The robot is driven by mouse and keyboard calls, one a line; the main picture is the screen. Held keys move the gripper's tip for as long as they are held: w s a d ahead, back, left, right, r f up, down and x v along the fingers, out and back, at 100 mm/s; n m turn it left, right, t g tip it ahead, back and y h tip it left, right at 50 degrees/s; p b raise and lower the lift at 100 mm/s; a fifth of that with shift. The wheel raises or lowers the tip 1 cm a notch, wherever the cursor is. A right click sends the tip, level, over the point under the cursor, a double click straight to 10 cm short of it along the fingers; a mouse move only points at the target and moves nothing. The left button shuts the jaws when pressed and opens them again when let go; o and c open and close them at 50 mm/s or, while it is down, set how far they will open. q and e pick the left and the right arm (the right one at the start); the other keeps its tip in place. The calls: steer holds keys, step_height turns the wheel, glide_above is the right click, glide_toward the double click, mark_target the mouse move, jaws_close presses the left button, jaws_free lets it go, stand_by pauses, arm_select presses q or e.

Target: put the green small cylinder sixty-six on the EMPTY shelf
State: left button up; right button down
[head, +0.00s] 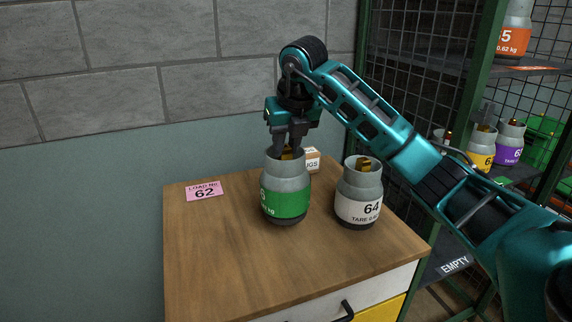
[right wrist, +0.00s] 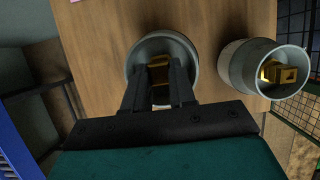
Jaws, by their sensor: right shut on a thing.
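The green-banded small cylinder (head: 286,202) stands upright on the wooden cabinet top; its number is mostly turned out of view. My right gripper (head: 288,150) reaches down into its grey collar from above and is shut on its brass valve. The right wrist view shows my right gripper's fingers (right wrist: 160,85) inside the collar of the green cylinder (right wrist: 135,66), around the brass valve. The EMPTY shelf label (head: 456,265) is on the green rack at the lower right; most of that shelf is hidden by my right arm. My left gripper is not in view.
A white-banded cylinder 64 (head: 360,200) stands close to the right of the green one. A pink "LOAD No 62" card (head: 203,191) and a small box (head: 312,160) lie on the cabinet (head: 220,265). Yellow (head: 481,152) and purple (head: 509,146) cylinders stand on a higher rack shelf.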

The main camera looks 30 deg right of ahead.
mark_target(287, 158)
steer(key=shift+f, duration=2.1)
steer(key=shift+f, duration=0.15)
steer(key=c, duration=0.9)
jaws_free()
